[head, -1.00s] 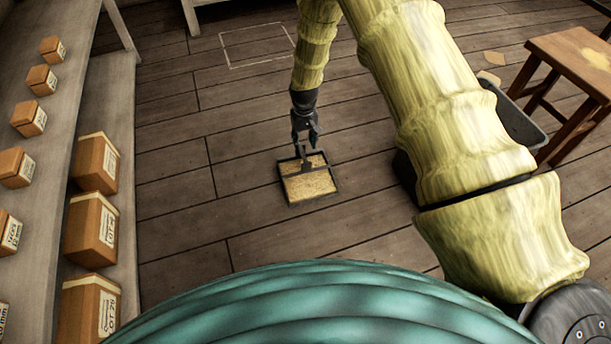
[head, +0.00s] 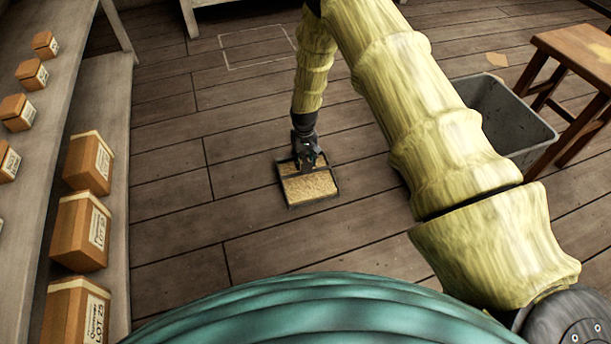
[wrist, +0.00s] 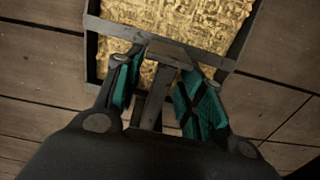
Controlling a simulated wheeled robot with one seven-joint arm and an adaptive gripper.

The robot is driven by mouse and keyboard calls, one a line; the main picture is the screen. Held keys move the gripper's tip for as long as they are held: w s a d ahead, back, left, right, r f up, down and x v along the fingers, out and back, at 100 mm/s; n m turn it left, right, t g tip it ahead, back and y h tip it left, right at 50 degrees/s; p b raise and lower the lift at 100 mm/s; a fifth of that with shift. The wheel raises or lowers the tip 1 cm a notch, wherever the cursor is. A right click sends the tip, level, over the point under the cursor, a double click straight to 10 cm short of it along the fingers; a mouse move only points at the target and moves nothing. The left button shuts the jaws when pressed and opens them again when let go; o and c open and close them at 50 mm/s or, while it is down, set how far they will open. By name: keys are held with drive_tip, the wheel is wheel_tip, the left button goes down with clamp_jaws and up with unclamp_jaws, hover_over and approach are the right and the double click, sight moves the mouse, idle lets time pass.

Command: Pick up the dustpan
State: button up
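The dustpan (head: 309,187) lies on the plank floor in the head view, a dark frame filled with golden-brown shavings or dust. My gripper (head: 309,162) is lowered over its far edge, where the handle is. In the wrist view the dustpan (wrist: 91,55) is at the top, with its handle (wrist: 154,98) running down between the two fingers. My gripper (wrist: 158,95) is open, one teal-padded finger on each side of the handle, with gaps showing. The handle's lower end is hidden by the gripper body.
A grey bin (head: 500,115) stands at right beside a wooden stool (head: 575,60). Shelves with several labelled boxes (head: 80,230) line the left side. A pale outlined rectangle (head: 257,46) is marked on the floor behind. The floor around the dustpan is clear.

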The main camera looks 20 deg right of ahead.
drive_tip(key=shift+f, duration=0.15)
clamp_jaws()
idle(0.4)
